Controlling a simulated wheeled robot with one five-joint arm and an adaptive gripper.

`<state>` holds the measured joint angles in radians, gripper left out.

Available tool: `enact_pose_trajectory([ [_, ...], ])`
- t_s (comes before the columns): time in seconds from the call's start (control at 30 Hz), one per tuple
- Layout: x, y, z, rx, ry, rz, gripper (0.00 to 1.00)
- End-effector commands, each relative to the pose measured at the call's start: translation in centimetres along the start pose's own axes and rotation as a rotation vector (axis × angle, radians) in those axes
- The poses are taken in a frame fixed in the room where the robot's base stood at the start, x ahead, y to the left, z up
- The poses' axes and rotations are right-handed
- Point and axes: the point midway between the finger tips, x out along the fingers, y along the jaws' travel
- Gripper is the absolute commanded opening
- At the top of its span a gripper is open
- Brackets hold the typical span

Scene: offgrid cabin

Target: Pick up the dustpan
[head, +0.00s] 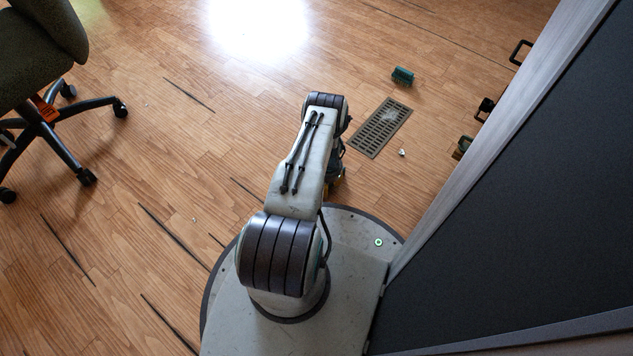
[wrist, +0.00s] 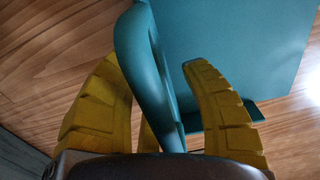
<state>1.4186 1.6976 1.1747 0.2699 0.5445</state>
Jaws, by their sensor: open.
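In the wrist view the dustpan (wrist: 235,45) is teal, with a broad flat pan at the upper right and a rounded, looped handle (wrist: 143,65) running down from the top. My gripper (wrist: 153,66) is open, with its yellow ribbed fingers on either side of the handle. The handle's lower part lies between the fingers. I cannot tell whether either finger touches it. In the head view my arm hides the dustpan, and only a little of my gripper (head: 333,185) shows beside the arm.
A small teal object (head: 402,76) lies beyond a floor grate (head: 381,128), with a small pale bit (head: 402,152) nearby. A dark cabinet (head: 530,200) with handles stands close on the right. An office chair (head: 45,100) stands at the left. Open wooden floor lies ahead.

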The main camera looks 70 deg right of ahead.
Motion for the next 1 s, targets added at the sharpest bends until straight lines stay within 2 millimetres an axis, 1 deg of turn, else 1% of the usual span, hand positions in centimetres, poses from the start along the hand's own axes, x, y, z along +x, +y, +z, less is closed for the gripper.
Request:
enact_pose_trajectory([
  [0.03,0.48,-0.03,-0.05,0.0,0.001,-0.001,0.41],
  [0.27,0.39,-0.04,-0.06,0.0,0.001,-0.001,0.41],
  [0.3,0.39,-0.03,-0.06,0.0,0.001,-0.001,0.42],
  [0.77,0.39,-0.03,-0.05,0.0,0.001,0.0,0.01],
  [0.8,0.39,-0.03,-0.05,0.0,0.001,0.0,0.0],
  [1.0,0.39,-0.03,-0.05,0.0,0.001,0.0,0.0],
])
